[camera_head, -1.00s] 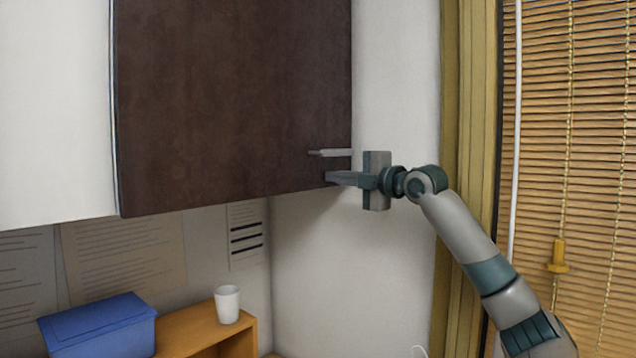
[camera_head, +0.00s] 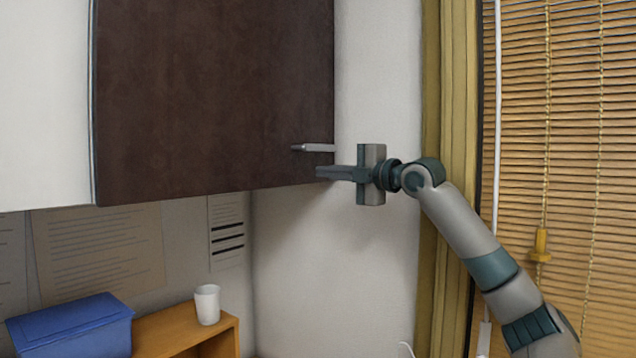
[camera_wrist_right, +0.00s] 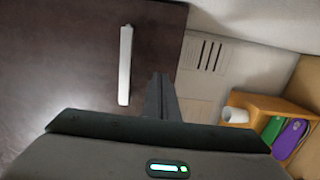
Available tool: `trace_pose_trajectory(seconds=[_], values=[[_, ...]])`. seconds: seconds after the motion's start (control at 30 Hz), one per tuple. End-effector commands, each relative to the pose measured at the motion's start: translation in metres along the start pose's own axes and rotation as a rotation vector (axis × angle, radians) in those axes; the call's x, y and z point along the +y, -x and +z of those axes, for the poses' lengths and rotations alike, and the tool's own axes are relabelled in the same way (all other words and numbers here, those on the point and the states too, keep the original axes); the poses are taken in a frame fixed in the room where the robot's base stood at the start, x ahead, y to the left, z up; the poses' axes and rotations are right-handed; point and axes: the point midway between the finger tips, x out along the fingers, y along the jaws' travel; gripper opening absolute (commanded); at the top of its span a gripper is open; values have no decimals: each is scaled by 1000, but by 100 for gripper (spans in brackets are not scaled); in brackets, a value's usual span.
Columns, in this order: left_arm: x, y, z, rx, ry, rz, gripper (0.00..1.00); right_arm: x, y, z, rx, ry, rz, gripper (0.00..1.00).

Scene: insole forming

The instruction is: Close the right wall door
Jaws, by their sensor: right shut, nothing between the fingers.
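The right wall door (camera_head: 210,90) is a dark brown panel in the upper left of the head view. Its silver bar handle (camera_head: 318,148) is near its lower right corner. My right gripper (camera_head: 320,172) is shut and empty, with its fingertips at the door's lower right corner, just below the handle. In the right wrist view the door (camera_wrist_right: 70,50) fills the left side, the handle (camera_wrist_right: 125,65) stands apart to the left of the shut fingers (camera_wrist_right: 160,85). Whether the fingers touch the door cannot be told. My left gripper is not in view.
A white cabinet front (camera_head: 45,100) adjoins the door on the left. Below are a blue box (camera_head: 70,325), a white cup (camera_head: 207,304) and a wooden shelf (camera_head: 185,328). A window with blinds (camera_head: 570,120) is at the right.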

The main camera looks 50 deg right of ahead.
Motion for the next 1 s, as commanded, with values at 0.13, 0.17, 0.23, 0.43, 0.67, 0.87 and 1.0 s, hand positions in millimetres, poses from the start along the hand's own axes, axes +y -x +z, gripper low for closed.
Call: trace_pose_trajectory(seconds=[0.13, 0.17, 0.23, 0.43, 0.67, 0.87, 1.0], values=[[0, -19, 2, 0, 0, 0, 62, -2, 20, 2, -4, 2, 4, 0], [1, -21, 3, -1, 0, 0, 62, -2, 23, 2, -4, 2, 4, 0], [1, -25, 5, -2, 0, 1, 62, -1, 28, 2, -3, 1, 5, 0], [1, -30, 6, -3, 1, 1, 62, 3, 38, 1, -2, 2, 6, 0], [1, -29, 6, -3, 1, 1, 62, 4, 39, 1, -2, 1, 7, 0], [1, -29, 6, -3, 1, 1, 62, 4, 39, 1, -2, 1, 7, 0], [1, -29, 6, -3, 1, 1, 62, 4, 39, 1, -2, 1, 7, 0]])
